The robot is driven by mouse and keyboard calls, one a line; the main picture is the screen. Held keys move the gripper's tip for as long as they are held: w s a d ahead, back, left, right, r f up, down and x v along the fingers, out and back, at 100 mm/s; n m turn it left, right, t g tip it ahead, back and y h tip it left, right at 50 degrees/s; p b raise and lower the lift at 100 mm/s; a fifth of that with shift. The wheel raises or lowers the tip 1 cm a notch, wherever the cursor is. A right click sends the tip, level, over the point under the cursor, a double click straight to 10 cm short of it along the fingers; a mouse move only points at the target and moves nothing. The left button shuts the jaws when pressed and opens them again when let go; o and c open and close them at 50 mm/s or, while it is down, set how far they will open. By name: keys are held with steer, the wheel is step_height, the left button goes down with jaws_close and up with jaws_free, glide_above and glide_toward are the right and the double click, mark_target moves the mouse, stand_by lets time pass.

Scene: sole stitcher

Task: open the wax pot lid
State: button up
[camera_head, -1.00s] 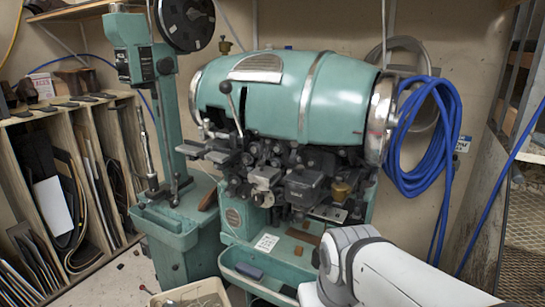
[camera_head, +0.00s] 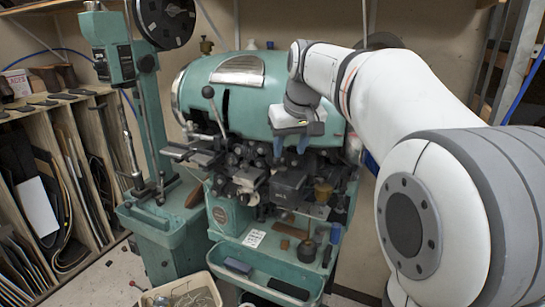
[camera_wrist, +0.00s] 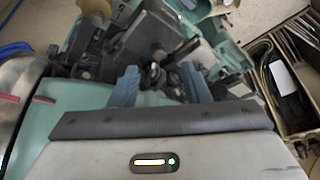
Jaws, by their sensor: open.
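The teal sole stitcher (camera_head: 240,107) stands in the middle of the head view. A dark box-like part (camera_head: 289,186), possibly the wax pot with its lid, sits at the machine's front below my gripper. A similar dark block shows in the wrist view (camera_wrist: 150,36). I cannot tell for certain which part is the lid. My gripper (camera_head: 290,148) has two blue fingers pointing down, apart from each other and empty, in front of the teal drum and above the dark box. The fingers also show in the wrist view (camera_wrist: 160,70), with machine parts beyond them.
A black-knobbed lever (camera_head: 208,92) rises left of my gripper. Below are a teal tray (camera_head: 265,286) and a bin (camera_head: 187,295). A wooden rack (camera_head: 75,140) stands left. My arm fills the right side.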

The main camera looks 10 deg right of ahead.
mark_target(283, 168)
steer(key=x, duration=0.3)
steer(key=w+x, duration=0.1)
steer(key=x, duration=0.3)
steer(key=shift+p, duration=0.3)
steer(key=shift+c, duration=0.3)
jaws_close()
